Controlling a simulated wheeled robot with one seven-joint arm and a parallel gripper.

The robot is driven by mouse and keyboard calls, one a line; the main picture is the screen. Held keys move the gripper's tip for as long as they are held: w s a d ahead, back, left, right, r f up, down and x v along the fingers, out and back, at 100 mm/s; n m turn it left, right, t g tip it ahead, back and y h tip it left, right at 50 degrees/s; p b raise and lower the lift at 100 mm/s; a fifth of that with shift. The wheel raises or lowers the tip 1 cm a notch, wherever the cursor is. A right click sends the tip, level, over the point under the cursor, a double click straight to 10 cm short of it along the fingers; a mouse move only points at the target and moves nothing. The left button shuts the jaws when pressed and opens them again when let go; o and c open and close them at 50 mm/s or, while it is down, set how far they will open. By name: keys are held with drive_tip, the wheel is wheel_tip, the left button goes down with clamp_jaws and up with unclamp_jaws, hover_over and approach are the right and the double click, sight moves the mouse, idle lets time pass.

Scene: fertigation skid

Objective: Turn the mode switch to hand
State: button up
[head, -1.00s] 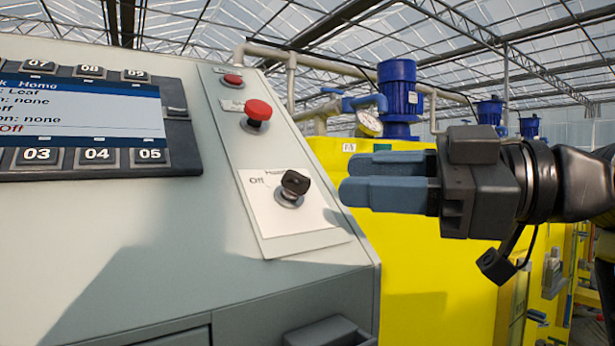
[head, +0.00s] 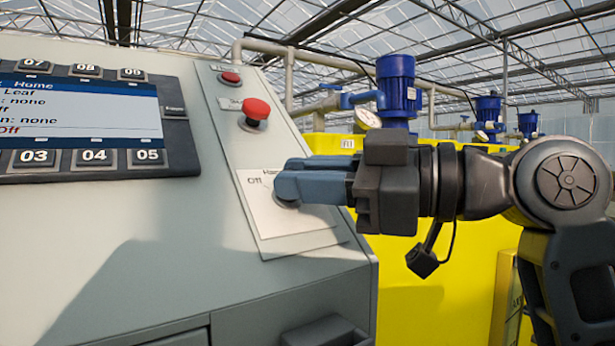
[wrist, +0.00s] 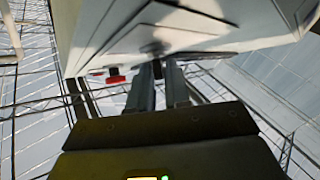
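The mode switch (head: 287,204) sits on a white label plate (head: 290,240) on the sloped grey panel; "Off" shows at its left and a partly covered word at its top. My gripper (head: 284,181) is in front of the switch and its blue-grey fingers hide the black knob in the head view. In the wrist view the dark knob (wrist: 157,70) shows between the two fingertips (wrist: 160,72). The fingers are apart, with the knob between them; whether they touch it is too small to tell. Which way the knob points is hidden.
A red mushroom button (head: 256,110) and a smaller red button (head: 230,77) are above the switch. A display (head: 85,115) with number keys is at the left. A yellow tank (head: 450,270) and blue motors (head: 396,85) stand behind the arm.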

clamp_jaws()
drive_tip(key=shift+s+m+t, duration=0.1)
drive_tip(key=shift+m+t, duration=0.3)
drive_tip(key=shift+t, duration=0.1)
drive_tip(key=m+t, duration=0.2)
drive_tip(key=m+t+h+p, duration=0.1)
drive_tip(key=m+t, duration=0.1)
drive_tip(key=shift+s+a+m+p, duration=0.15)
drive_tip(key=shift+m+p, duration=0.15)
drive_tip(key=shift+m, duration=0.1)
drive_tip(key=m+t+h+p, duration=0.2)
drive_tip(key=m+t+p, duration=0.1)
drive_tip(key=m+t, duration=0.1)
drive_tip(key=shift+s+h, duration=0.1)
drive_tip(key=shift+h, duration=0.3)
drive_tip(key=shift+m+t+h+p, duration=0.7)
drive_tip(key=shift+m+h+p, duration=0.15)
drive_tip(key=shift+m, duration=0.65)
drive_tip(key=shift+f, duration=0.1)
drive_tip(key=shift+o, duration=1.9)
unclamp_jaws()
drive_tip(key=shift+h, duration=0.25)
